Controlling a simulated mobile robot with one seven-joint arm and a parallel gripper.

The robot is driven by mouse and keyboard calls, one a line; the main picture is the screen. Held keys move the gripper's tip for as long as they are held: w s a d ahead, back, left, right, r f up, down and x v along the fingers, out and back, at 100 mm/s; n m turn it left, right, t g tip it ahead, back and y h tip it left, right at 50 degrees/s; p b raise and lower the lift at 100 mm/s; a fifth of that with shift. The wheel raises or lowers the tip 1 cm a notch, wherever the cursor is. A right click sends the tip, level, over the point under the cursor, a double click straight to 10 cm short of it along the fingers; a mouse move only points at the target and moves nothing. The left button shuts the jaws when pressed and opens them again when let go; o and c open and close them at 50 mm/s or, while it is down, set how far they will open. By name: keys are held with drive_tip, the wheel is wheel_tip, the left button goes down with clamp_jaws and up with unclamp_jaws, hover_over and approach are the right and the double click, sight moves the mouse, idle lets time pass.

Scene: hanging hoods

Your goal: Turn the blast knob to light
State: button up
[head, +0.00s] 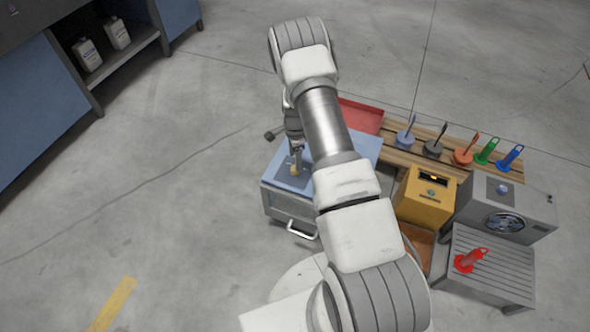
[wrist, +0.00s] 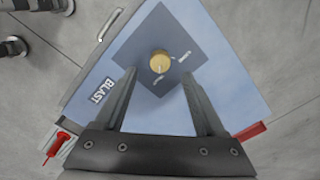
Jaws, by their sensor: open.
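The blast knob (wrist: 160,62) is a round tan knob on a dark blue-grey square plate (wrist: 160,32) on top of a light blue cabinet (wrist: 88,65). A white BLAST label (wrist: 103,90) lies beside the plate. Small white words sit by the knob, too small to read surely. My gripper (wrist: 158,74) is open and points down at the plate. The knob shows between and just beyond its fingertips; I cannot tell if they touch it. In the head view the knob (head: 295,171) shows under my gripper (head: 295,152) on the cabinet (head: 275,203).
Right of the cabinet are a red tray (head: 362,115), a wooden slatted bench (head: 404,158) with several coloured handled tools, a yellow box (head: 425,200) and a grey fan unit (head: 530,205). A red tool (head: 468,261) lies on a slatted table (head: 505,285). Floor at left is clear.

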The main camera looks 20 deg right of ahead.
wheel_tip(320, 180, down, 5)
drive_tip(key=shift+f+b, duration=0.15)
drive_tip(key=shift+b, duration=0.55)
clamp_jaws()
